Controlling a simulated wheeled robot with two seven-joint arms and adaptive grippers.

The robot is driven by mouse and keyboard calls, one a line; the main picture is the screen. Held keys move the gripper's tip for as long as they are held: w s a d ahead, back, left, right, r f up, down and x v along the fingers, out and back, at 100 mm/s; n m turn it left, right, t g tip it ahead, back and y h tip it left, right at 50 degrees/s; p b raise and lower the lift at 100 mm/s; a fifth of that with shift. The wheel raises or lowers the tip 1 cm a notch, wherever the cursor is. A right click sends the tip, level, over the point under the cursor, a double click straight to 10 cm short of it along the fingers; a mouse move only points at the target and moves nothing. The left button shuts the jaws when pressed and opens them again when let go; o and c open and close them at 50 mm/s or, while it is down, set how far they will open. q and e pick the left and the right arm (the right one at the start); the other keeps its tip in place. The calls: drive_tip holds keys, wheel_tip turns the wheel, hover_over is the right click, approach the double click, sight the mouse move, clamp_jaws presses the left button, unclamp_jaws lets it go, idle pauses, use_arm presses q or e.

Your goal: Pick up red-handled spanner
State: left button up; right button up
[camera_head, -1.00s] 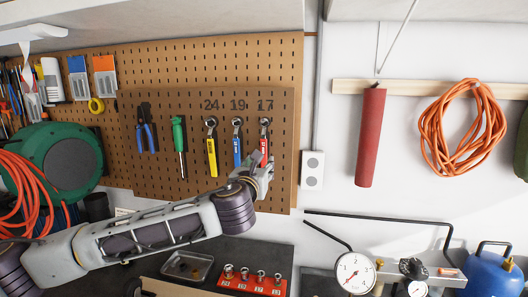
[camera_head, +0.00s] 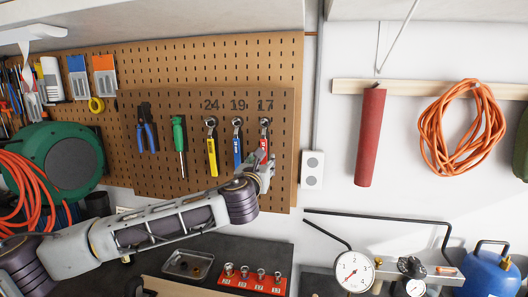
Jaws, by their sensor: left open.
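The red-handled spanner (camera_head: 265,134) hangs on the pegboard panel (camera_head: 225,187) under the number 17, with its ring end up. Its lower handle is partly hidden by my left gripper (camera_head: 264,161). My left gripper is open at the spanner's lower end, with its fingers pointing up towards the board. I cannot tell whether the fingers touch the handle. My right gripper is not in view.
A blue-handled spanner (camera_head: 237,148) hangs close on the left under 19, and a yellow one (camera_head: 212,155) under 24. A green screwdriver (camera_head: 179,144) and blue pliers (camera_head: 146,133) hang farther left. A socket rack (camera_head: 253,281) and metal tray (camera_head: 188,264) sit below.

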sight(264, 160)
use_arm(q)
drive_tip(key=shift+w+d+f+p, duration=0.1)
drive_tip(key=shift+w+d+p, duration=0.1)
drive_tip(key=shift+w, duration=0.65)
drive_tip(key=shift+w+d+p, duration=0.1)
drive_tip(key=shift+w+p, duration=0.1)
drive_tip(key=shift+w, duration=0.6)
clamp_jaws()
